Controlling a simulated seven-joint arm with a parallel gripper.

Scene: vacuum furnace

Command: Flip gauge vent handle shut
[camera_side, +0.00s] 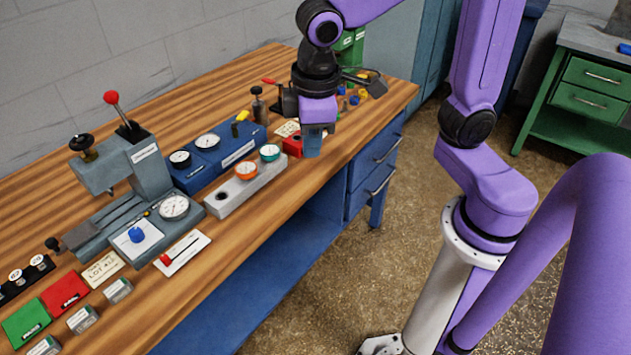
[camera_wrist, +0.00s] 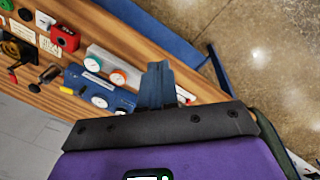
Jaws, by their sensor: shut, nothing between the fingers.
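A blue gauge block (camera_side: 215,158) with two white dials stands on the bench in the side view; it also shows in the wrist view (camera_wrist: 112,92). A small yellow handle (camera_side: 242,116) sticks out at its far end and also shows in the wrist view (camera_wrist: 66,90). No readable label tells whether this is the gauge vent handle. A lever with a red tip (camera_side: 268,81) stands farther back. My gripper (camera_side: 312,151) is shut and empty, pointing down near the bench's front edge, right of the blue block and apart from the yellow handle; its fingers show in the wrist view (camera_wrist: 157,85).
A grey block (camera_side: 232,196) with an orange and a teal gauge lies between the blue block and the front edge. A red box (camera_side: 293,145) is close beside my gripper. A press with a red-knobbed lever (camera_side: 112,98) stands at left.

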